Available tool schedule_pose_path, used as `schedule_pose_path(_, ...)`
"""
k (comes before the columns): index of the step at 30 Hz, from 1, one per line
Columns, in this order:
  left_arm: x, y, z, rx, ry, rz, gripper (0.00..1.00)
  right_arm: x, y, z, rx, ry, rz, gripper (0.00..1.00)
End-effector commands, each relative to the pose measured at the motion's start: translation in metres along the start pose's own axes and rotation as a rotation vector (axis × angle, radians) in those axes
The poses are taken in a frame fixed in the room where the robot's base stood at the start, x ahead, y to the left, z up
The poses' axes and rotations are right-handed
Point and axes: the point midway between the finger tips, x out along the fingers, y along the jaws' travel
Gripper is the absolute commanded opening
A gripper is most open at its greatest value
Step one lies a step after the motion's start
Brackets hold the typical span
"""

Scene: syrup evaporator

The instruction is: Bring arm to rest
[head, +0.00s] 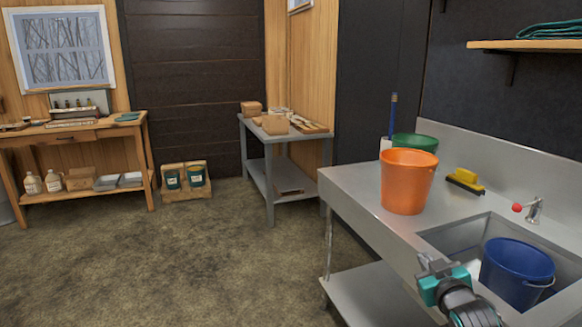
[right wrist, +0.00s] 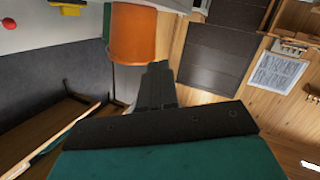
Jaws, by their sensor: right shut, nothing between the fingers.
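My right gripper (head: 428,264) is low at the front edge of the steel sink counter in the head view, left of the sink basin. In the right wrist view its dark fingers (right wrist: 158,85) are together with nothing between them. An orange bucket (head: 407,184) stands upright on the counter, beyond this gripper and apart from it; the bucket also shows at the top of the right wrist view (right wrist: 132,38). My left gripper is in neither view.
A blue bucket (head: 516,272) sits in the sink basin, near my right arm. A green bucket (head: 415,142) and a yellow brush (head: 466,180) are farther back on the counter. A grey table (head: 285,136) and wooden bench (head: 75,133) stand beyond open floor (head: 180,260).

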Motion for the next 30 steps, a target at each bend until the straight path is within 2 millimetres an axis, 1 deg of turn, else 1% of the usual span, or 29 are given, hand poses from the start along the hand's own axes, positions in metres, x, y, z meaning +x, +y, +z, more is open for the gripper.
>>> schedule_pose_path(1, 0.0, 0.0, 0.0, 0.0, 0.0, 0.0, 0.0, -0.015, -0.02, 0.023, 0.009, -0.031, -0.03, 0.0)
schedule_pose_path(2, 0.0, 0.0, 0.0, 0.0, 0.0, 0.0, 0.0, -0.024, -0.03, 0.035, 0.014, -0.047, -0.045, 0.0)
schedule_pose_path(3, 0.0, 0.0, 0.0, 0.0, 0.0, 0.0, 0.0, -0.038, -0.044, 0.051, 0.022, -0.07, -0.066, 0.0)
schedule_pose_path(5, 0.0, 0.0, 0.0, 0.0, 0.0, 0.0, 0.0, -0.061, -0.066, 0.075, 0.037, -0.106, -0.1, 0.0)
schedule_pose_path(6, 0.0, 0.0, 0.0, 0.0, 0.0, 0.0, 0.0, -0.078, -0.08, 0.09, 0.048, -0.131, -0.122, 0.0)
schedule_pose_path(8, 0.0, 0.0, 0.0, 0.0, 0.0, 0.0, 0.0, -0.106, -0.1, 0.111, 0.067, -0.169, -0.153, 0.0)
schedule_pose_path(9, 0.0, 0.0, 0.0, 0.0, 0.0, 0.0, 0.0, -0.125, -0.113, 0.124, 0.081, -0.195, -0.173, 0.0)
schedule_pose_path(11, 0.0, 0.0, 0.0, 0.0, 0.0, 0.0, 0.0, -0.155, -0.131, 0.141, 0.103, -0.235, -0.201, 0.0)
schedule_pose_path(12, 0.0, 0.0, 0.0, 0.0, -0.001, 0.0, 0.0, -0.175, -0.141, 0.151, 0.118, -0.26, -0.218, 0.0)
schedule_pose_path(14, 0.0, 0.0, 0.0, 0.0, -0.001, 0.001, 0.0, -0.202, -0.154, 0.163, 0.14, -0.296, -0.239, 0.0)
schedule_pose_path(15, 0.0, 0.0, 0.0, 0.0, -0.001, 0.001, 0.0, -0.22, -0.162, 0.169, 0.154, -0.318, -0.251, 0.0)
schedule_pose_path(18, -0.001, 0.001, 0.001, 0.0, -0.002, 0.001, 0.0, -0.254, -0.175, 0.179, 0.183, -0.363, -0.272, 0.0)
schedule_pose_path(21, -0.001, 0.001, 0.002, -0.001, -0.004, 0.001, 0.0, -0.277, -0.182, 0.184, 0.202, -0.393, -0.284, 0.0)
schedule_pose_path(23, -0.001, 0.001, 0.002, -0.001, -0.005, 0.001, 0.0, -0.284, -0.185, 0.186, 0.209, -0.402, -0.287, 0.0)
schedule_pose_path(26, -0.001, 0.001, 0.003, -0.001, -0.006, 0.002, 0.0, -0.289, -0.186, 0.186, 0.213, -0.408, -0.29, 0.0)
schedule_pose_path(30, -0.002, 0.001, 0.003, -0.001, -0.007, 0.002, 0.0, -0.289, -0.186, 0.186, 0.213, -0.409, -0.29, 0.0)
